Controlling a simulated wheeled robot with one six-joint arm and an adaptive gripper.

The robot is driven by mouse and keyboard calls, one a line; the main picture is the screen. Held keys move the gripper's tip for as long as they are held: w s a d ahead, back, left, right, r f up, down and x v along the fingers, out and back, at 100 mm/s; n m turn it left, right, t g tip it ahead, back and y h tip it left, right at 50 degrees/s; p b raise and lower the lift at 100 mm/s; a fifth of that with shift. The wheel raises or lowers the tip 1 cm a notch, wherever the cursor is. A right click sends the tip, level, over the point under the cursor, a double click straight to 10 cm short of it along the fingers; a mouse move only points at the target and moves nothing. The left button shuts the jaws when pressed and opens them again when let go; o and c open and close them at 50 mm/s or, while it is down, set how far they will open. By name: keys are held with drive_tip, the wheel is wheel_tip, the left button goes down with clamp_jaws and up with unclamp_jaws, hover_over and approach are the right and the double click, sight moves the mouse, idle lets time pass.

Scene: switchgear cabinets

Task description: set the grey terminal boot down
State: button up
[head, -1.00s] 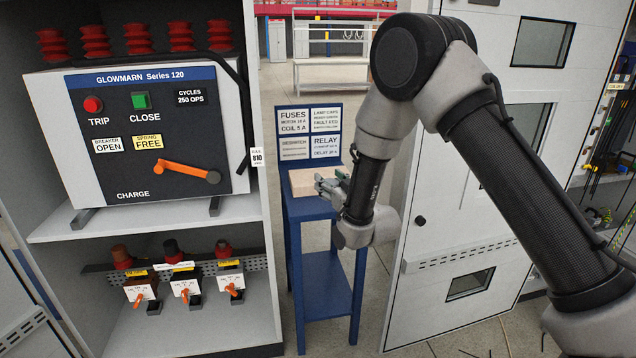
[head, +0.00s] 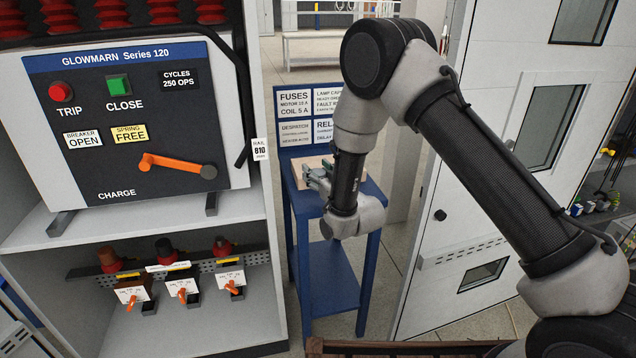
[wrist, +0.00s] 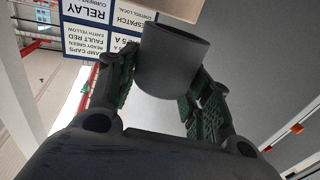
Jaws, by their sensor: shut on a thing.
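The grey terminal boot (wrist: 172,62) is a plain dark-grey cup-like cylinder in the wrist view. My gripper (wrist: 163,70) is shut on it, one finger on each side. In the head view my gripper (head: 318,178) is at the pale board on the blue stand. I cannot make out the boot there, and I cannot tell whether it touches anything.
The blue stand (head: 330,285) has a pale board (head: 303,163) on top and a label panel (head: 293,105) behind. An open cabinet with a breaker (head: 130,120) is at left. A white cabinet door (head: 450,240) stands at right.

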drive_tip(key=shift+f, duration=2.5)
drive_tip(key=shift+f, duration=0.15)
drive_tip(key=o, duration=1)
drive_tip(key=v, duration=1.2)
